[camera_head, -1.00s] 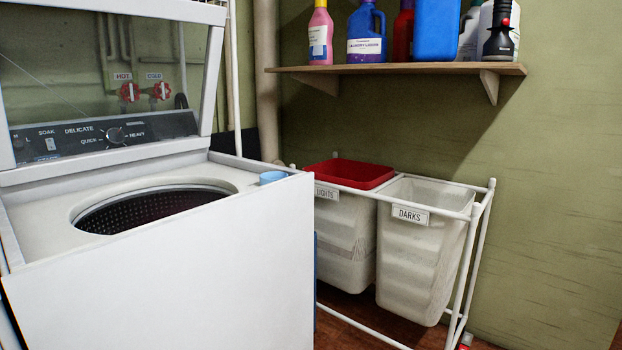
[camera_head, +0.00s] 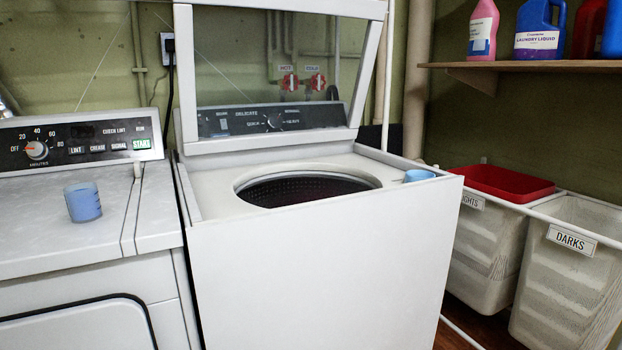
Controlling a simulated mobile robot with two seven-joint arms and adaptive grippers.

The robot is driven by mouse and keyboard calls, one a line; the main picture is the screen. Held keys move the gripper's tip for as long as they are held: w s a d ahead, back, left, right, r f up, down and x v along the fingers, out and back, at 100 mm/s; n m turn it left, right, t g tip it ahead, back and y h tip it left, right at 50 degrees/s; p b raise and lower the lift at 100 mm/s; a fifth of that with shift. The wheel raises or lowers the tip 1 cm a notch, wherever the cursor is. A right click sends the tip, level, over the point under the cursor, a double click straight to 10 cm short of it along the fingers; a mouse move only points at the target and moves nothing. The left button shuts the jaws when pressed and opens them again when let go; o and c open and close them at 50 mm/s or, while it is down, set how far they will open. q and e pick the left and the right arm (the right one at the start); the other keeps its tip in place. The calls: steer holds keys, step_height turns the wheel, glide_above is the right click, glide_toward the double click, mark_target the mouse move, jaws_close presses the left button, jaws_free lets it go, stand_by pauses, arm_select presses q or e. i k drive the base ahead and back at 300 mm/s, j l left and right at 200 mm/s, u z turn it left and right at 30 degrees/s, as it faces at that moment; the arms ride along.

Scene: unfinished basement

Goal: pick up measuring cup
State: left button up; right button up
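A blue translucent measuring cup (camera_head: 83,202) stands upright on top of the dryer (camera_head: 40,240) at the left. A second light blue cup (camera_head: 419,176) is at the right rear part of the washer's top; only its upper part shows above the washer's edge. Neither of my grippers is in view.
The washer (camera_head: 330,270) stands in the middle with its lid up and its round drum opening (camera_head: 305,188) uncovered. Laundry bins (camera_head: 572,262) stand in a white frame at the right. A wooden shelf (camera_head: 545,66) above them holds several bottles. A narrow gap separates washer and dryer.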

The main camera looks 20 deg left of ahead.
mark_target(83, 200)
steer(key=u, duration=1.7)
